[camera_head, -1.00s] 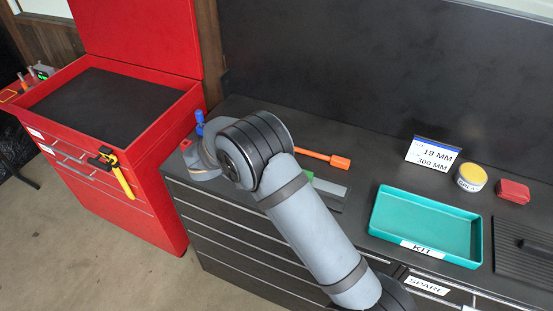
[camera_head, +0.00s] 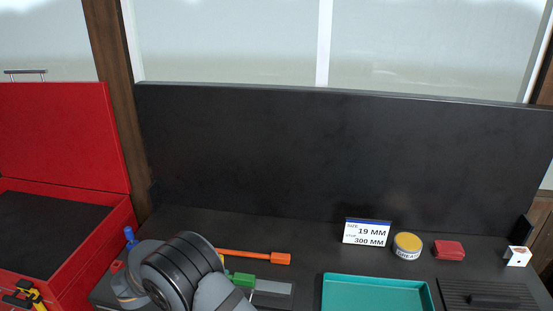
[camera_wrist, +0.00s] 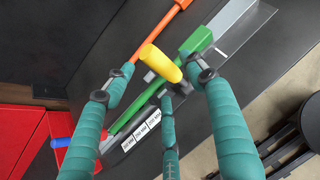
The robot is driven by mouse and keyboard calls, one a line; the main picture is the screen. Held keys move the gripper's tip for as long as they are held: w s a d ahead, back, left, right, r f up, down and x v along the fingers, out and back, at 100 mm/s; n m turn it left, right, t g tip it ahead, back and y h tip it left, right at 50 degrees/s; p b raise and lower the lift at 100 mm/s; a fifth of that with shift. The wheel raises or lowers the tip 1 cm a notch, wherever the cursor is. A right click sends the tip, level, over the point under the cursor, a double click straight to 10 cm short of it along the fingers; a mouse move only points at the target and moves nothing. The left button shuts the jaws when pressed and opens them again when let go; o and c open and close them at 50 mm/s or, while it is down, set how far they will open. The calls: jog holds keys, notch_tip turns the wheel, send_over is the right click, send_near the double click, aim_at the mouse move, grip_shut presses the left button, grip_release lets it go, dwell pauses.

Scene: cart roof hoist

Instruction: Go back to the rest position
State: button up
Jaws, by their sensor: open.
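My gripper (camera_wrist: 160,78) shows in the wrist view with its teal fingers spread open, above the dark bench top. A yellow-ended tool (camera_wrist: 161,64) lies beneath, between the fingers in the picture; I cannot tell whether any finger touches it. A green tool (camera_wrist: 195,41) and an orange tool (camera_wrist: 158,36) lie close by. In the head view my arm hides the gripper and the yellow end. The orange tool (camera_head: 250,256) and part of the green one (camera_head: 243,279) show beyond the arm.
On the bench are a teal tray (camera_head: 375,293), a size sign (camera_head: 366,232), a yellow-topped tin (camera_head: 407,245), a red block (camera_head: 449,250) and a white block (camera_head: 517,256). A dark panel (camera_head: 340,150) stands behind. The open red cart (camera_head: 105,225) is at left.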

jog(key=shift+x, duration=1.75)
